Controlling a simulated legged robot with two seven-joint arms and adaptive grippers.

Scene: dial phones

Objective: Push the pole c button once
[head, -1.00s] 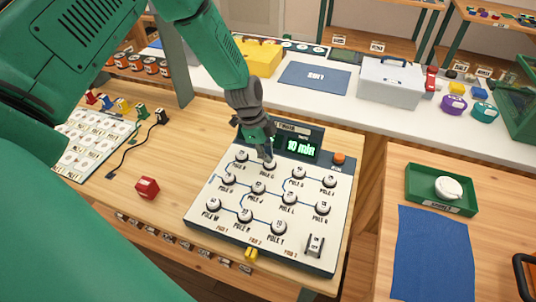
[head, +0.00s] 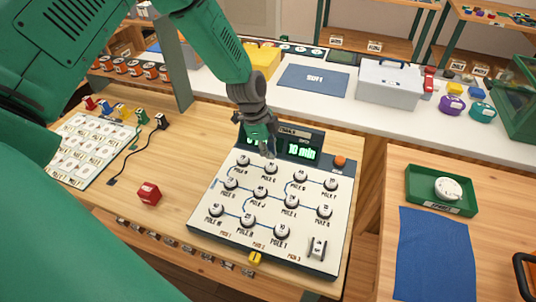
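The light panel (head: 205,222) with several round knob-like buttons lies on the wooden bench, with a dark display block at its back reading "10 min" in green (head: 301,151). The labels are small; the second button of the back row (head: 270,168) seems to be pole c, though its last letter is hard to read. My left gripper (head: 268,154) points down just behind and above that button. Its fingers look together in a narrow tip, with nothing held. A small gap seems to show between tip and button. The gripper covers part of the display. My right gripper is out of view.
An orange button (head: 340,161) sits at the panel's back right corner. A green tray (head: 413,185) and blue cloth (head: 434,255) are on the right bench.

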